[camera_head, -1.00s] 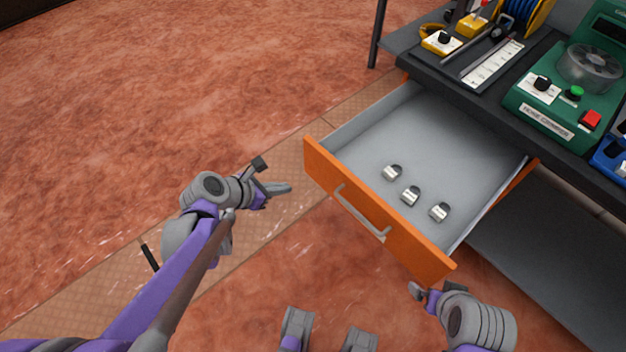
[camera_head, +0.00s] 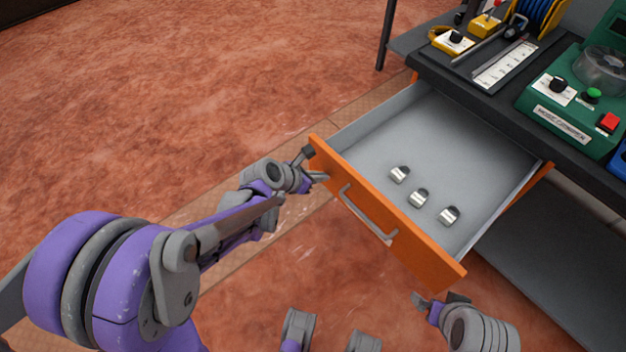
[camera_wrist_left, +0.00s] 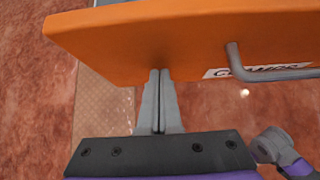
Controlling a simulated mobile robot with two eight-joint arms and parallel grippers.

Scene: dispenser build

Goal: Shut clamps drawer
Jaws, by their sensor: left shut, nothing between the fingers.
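The clamps drawer stands pulled out from under the bench, with an orange front (camera_head: 405,240) and a grey inside. Three small silver clamps (camera_head: 419,198) lie in it. A grey bar handle (camera_head: 365,216) is on the front. My left gripper (camera_head: 324,177) is shut and empty, with its fingertips at the left end of the orange front. In the left wrist view the shut fingers (camera_wrist_left: 160,75) point at the orange front (camera_wrist_left: 150,40), left of the label and handle (camera_wrist_left: 270,73); contact is hard to tell. My right gripper (camera_head: 436,299) is near the front's right end; its fingers are unclear.
The dark bench top (camera_head: 440,75) carries a green machine (camera_head: 575,105), a white ruled plate (camera_head: 505,64) and a yellow box with a knob (camera_head: 452,41). A lower dark shelf (camera_head: 560,240) lies right of the drawer. The floor to the left is clear.

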